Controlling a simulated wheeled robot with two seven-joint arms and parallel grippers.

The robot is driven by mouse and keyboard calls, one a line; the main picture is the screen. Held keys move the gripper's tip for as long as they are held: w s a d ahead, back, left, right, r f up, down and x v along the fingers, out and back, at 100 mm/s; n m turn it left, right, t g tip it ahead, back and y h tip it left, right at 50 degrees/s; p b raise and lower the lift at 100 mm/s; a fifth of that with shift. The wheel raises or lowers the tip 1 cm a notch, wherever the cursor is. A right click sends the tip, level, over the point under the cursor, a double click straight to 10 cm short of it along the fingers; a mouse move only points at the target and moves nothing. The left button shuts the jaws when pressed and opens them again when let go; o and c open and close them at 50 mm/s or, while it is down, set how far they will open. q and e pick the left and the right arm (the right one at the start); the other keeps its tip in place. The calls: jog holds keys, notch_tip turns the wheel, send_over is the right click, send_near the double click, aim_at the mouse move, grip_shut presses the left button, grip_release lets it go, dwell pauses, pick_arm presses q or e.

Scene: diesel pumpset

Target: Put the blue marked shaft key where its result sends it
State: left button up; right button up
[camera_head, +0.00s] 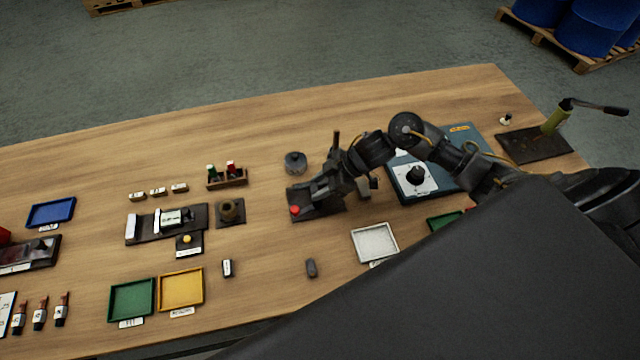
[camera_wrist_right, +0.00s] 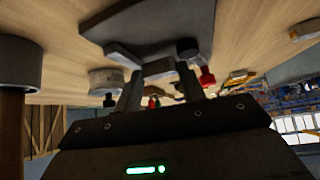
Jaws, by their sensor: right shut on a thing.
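My right gripper (camera_head: 316,188) is low over a dark fixture plate (camera_head: 325,212) with a red knob (camera_head: 295,210). In the right wrist view its fingers are shut on a small grey piece (camera_wrist_right: 158,68), close to the plate (camera_wrist_right: 165,30) and the red knob (camera_wrist_right: 207,76). No blue mark shows on this piece, so I cannot tell whether it is the blue marked shaft key. The gripper hides much of it in the head view. A blue tray (camera_head: 50,212) lies at the far left. My left gripper is not in view.
Green (camera_head: 131,315) and yellow (camera_head: 181,304) trays lie at the front left, and a pale tray (camera_head: 375,257) at the front right. A small dark block (camera_head: 311,268) lies in front of the fixture. A blue-grey panel (camera_head: 460,180) is to the right. The back of the table is clear.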

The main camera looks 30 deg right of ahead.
jog(key=shift+s+f, duration=0.25)
jog(key=shift+f, duration=0.15)
jog(key=o, duration=0.8)
jog(key=shift+f, duration=0.1)
jog(key=o, duration=0.3)
jog(key=shift+f, duration=0.2)
jog(key=shift+s, duration=0.1)
jog(key=shift+r, duration=0.5)
jog(key=v, duration=0.8)
jog(key=b+v, duration=0.1)
jog(key=v, duration=0.3)
jog(key=shift+w+r, duration=0.35)
jog(key=shift+r, duration=0.05)
